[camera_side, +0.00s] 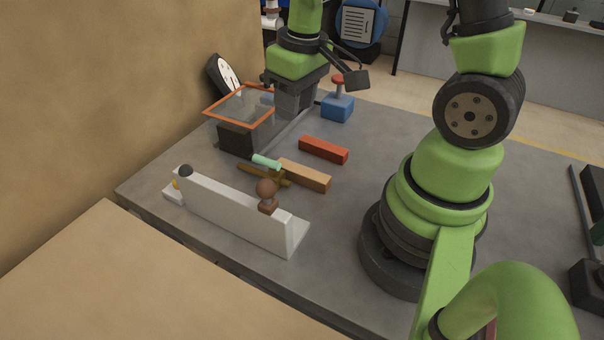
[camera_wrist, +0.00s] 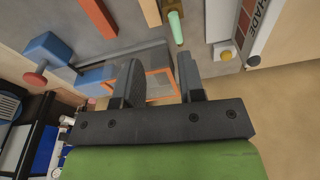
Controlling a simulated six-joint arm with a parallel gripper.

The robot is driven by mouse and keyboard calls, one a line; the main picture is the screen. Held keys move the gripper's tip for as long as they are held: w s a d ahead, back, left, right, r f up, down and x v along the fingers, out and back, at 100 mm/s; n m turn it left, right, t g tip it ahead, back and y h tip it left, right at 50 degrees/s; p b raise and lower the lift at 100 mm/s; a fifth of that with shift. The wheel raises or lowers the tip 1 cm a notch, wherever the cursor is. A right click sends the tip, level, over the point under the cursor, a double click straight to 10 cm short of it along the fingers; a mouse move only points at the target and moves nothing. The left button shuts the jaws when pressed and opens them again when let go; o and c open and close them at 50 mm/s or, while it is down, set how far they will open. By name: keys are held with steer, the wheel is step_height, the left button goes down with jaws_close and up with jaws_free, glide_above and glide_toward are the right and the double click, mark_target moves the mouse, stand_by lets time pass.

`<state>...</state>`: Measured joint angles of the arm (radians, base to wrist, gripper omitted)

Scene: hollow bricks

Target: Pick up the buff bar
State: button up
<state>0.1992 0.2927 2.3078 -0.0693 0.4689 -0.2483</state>
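The buff bar (camera_side: 305,176) lies flat on the grey table near its middle, next to a small pale green cylinder. Only one end of the buff bar (camera_wrist: 151,11) shows, at the top edge of the wrist view. My gripper (camera_side: 294,112) points down towards the far side of the table, behind the bar and apart from it. In the wrist view its two dark fingers (camera_wrist: 161,76) stand wide apart with no object held between them.
A red bar (camera_side: 323,150) lies behind the buff bar. An orange-framed glass lid (camera_side: 210,113) and a blue block (camera_side: 338,108) flank my gripper.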

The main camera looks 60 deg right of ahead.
steer(key=n+g, duration=0.1)
steer(key=g, duration=0.1)
glide_above(302, 170)
step_height(302, 170, down, 7)
steer(key=shift+r, duration=0.2)
steer(key=shift+f, duration=4.9)
steer(key=c, duration=0.6)
steer(key=shift+c, duration=0.2)
steer(key=shift+r, duration=0.15)
